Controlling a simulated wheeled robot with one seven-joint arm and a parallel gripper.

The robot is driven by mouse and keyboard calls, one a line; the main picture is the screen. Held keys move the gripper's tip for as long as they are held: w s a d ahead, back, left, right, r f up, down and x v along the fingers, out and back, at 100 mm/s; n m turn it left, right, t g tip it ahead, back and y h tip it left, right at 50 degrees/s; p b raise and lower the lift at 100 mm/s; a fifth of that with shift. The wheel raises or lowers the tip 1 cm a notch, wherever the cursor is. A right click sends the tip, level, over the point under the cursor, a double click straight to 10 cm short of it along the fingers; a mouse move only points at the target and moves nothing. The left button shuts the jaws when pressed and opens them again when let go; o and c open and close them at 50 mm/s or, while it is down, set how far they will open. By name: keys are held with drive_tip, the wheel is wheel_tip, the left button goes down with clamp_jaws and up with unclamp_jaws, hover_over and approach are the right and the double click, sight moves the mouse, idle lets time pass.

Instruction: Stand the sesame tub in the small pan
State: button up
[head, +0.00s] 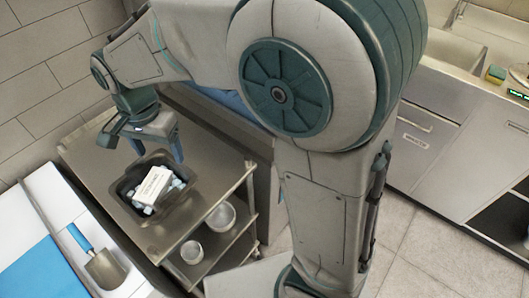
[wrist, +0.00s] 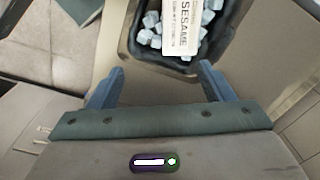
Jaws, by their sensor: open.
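The sesame tub (wrist: 183,28) is white, with a printed SESAME label facing the wrist camera; its upper part is cut off there. It also shows in the head view (head: 152,184). It rests tilted among pale blue-white cubes inside a dark pan (head: 146,217), whose rim also shows in the wrist view (wrist: 133,70). My gripper (head: 142,151) is open and empty near the pan's far side. In the wrist view my fingers (wrist: 161,72) are spread, with the tub ahead of them and apart. I cannot tell whether this dark pan is the small pan.
The pan stands on a metal trolley top (head: 100,160). Two bowls (head: 220,217) (head: 192,251) sit on a lower shelf. A white counter (head: 40,205) at left holds a scoop (head: 104,270) and a blue mat (head: 45,272). Bare trolley top lies behind the pan.

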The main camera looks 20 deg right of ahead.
drive_tip(key=s+d+n+t, duration=0.1)
drive_tip(key=s+d, duration=0.4)
drive_tip(key=d, duration=0.7)
drive_tip(key=s+d+n+t, duration=0.1)
drive_tip(key=s+d+n, duration=0.3)
drive_tip(key=d, duration=0.8)
drive_tip(key=shift+s+r+n+t, duration=0.3)
drive_tip(key=shift+s+t, duration=0.1)
drive_tip(key=shift+s, duration=0.2)
